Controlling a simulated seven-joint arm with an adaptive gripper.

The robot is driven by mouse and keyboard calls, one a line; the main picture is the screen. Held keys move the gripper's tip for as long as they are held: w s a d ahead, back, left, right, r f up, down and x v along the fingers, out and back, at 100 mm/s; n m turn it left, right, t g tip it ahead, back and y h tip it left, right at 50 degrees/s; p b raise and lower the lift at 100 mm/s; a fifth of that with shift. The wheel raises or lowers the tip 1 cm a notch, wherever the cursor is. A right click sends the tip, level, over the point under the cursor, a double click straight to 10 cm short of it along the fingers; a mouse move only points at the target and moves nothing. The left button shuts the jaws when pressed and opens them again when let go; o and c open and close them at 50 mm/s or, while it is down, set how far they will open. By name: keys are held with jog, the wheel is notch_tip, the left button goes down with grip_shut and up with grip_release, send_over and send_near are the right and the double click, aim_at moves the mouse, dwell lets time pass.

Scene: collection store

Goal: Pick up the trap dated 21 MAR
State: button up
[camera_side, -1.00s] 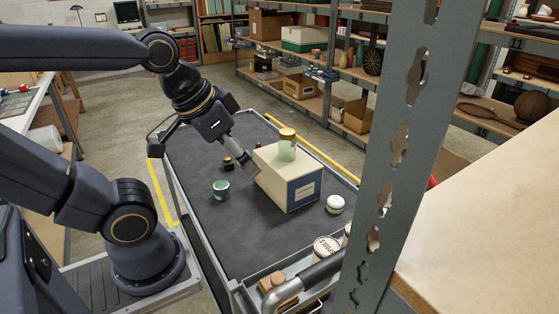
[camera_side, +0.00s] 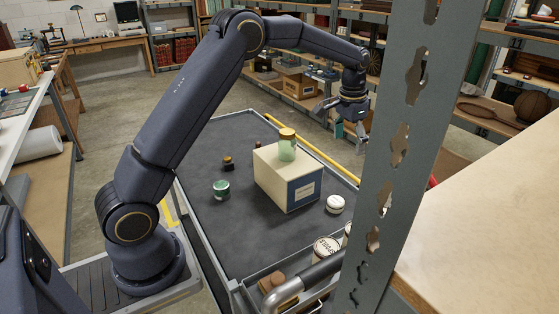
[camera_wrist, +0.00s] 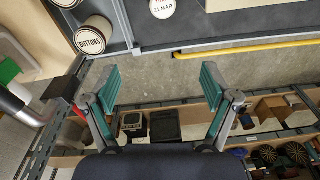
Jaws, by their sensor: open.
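The trap dated 21 MAR (camera_wrist: 162,7) is a small round white piece with red and dark print on top. It is cut by the top edge of the wrist view. In the side view a small white round piece (camera_side: 335,204), which appears to be the same trap, stands on the dark cart top right of the cream box. Its print is not readable there. My gripper (camera_wrist: 160,78) is open and empty, fingers wide apart. In the side view my gripper (camera_side: 350,131) hangs high beyond the cart's far edge, away from the trap.
The cream box (camera_side: 280,190) carries a green jar (camera_side: 287,148) with a brown lid. A tin marked BUTTONS (camera_wrist: 91,39) stands near the trap. A green-and-white pot (camera_side: 221,189) and small dark bottles stand left.

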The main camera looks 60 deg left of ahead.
jog(key=g, duration=0.1)
send_over(336, 200)
jog(key=f, duration=1.6)
jog(key=shift+s+d+f, duration=0.2)
jog(key=shift+s+d, duration=0.1)
jog(key=f, duration=0.6)
jog(key=shift+w+a, duration=0.25)
jog(key=shift+w, duration=0.05)
jog(key=shift+r, duration=0.1)
jog(key=c, duration=1.2)
